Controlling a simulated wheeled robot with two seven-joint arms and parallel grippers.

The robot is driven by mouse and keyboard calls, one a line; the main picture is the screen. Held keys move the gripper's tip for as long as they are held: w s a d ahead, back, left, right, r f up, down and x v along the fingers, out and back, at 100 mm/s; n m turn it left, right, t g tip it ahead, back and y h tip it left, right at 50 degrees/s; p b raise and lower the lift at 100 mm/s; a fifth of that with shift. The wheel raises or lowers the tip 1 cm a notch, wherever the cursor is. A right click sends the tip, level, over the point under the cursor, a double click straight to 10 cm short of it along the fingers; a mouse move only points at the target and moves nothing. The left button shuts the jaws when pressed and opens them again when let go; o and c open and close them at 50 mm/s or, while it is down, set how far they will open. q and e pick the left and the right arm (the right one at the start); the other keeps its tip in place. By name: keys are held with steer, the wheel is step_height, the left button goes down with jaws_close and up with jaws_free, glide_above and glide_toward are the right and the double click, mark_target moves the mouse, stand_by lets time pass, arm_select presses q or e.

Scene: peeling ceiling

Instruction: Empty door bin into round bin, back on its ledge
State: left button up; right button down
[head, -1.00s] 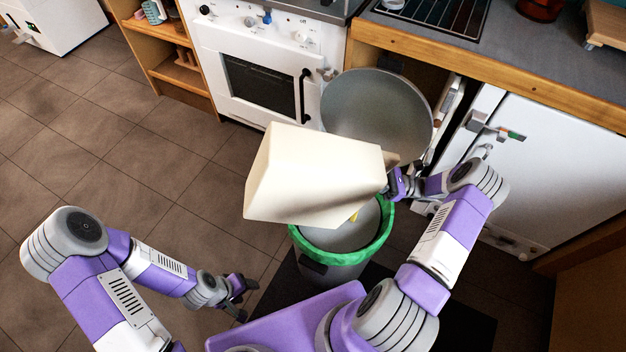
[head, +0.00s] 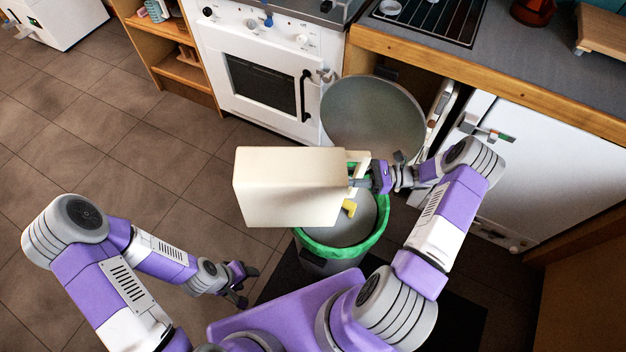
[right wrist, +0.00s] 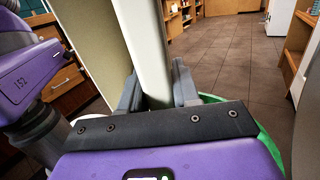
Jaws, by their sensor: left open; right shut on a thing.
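The cream door bin (head: 288,188) is held in the air in the head view, over the left part of the round bin (head: 318,258). My right gripper (head: 358,180) is shut on its right end; in the right wrist view the fingers (right wrist: 157,92) pinch a pale wall of it. The door bin's inside is hidden. A small yellow thing (head: 349,207) shows just below its right end, over the round bin's mouth; I cannot tell whether it touches anything. The round bin has a green liner and a raised grey lid (head: 373,118). My left gripper (head: 245,285) is open and empty, low at left.
A white oven (head: 262,85) stands behind, next to a wooden shelf unit (head: 180,72). A white door (head: 555,170) stands at the right under the worktop (head: 500,65). The tiled floor (head: 110,150) at left is clear. The round bin stands on or beside a dark mat (head: 455,325).

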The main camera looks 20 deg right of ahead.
mark_target(333, 158)
steer(key=shift+r, duration=0.15)
steer(key=a+r+h+p, duration=0.1)
steer(key=a+r+p, duration=0.1)
steer(key=p, duration=0.3)
steer(key=w+a+r+g+h+p, duration=0.1)
steer(key=a+r+h+p, duration=0.1)
steer(key=r+p, duration=0.2)
steer(key=w+a+r+h+p, duration=0.1)
steer(key=a+r+p, duration=0.1)
steer(key=p, duration=0.4)
steer(key=shift+w+r+g+h, duration=0.1)
steer(key=shift+r+g+h, duration=0.2)
steer(key=shift+r, duration=0.6)
steer(key=shift+a+r+p, duration=0.1)
steer(key=shift+p, duration=0.2)
steer(key=shift+w, duration=0.1)
